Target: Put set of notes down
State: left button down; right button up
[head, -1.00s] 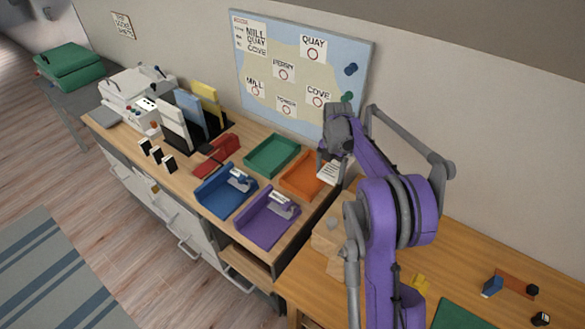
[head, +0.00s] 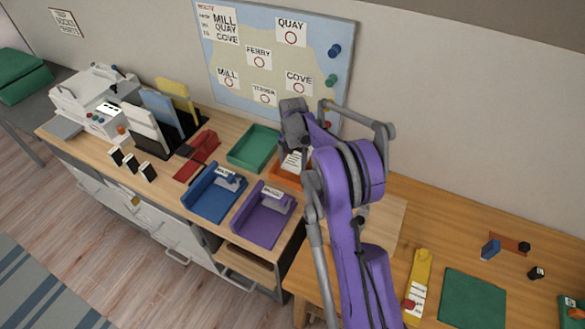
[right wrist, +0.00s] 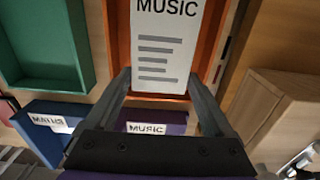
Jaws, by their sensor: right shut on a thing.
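The set of notes is a white sheet marked MUSIC (right wrist: 163,42), also partly showing in the head view (head: 292,162). My right gripper (head: 299,146) is shut on it; in the right wrist view the two fingers (right wrist: 159,82) are at its sides. The notes are over the orange tray (head: 284,180), whose orange walls (right wrist: 122,45) show around them in the right wrist view. I cannot tell whether they touch the tray floor. My arm hides part of this tray. My left gripper is not in view.
A green tray (head: 236,158), a blue tray labelled MATHS (head: 206,201) and a purple tray labelled MUSIC (head: 256,231) stand close by. A wooden block (right wrist: 272,105) is right of the orange tray. A map board (head: 300,62) stands behind.

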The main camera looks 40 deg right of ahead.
jog(key=shift+f, duration=1.85)
jog(key=shift+f, duration=0.25)
jog(key=o, duration=1.3)
jog(key=shift+r, duration=0.1)
jog(key=shift+o, duration=0.2)
jog(key=shift+r, duration=0.1)
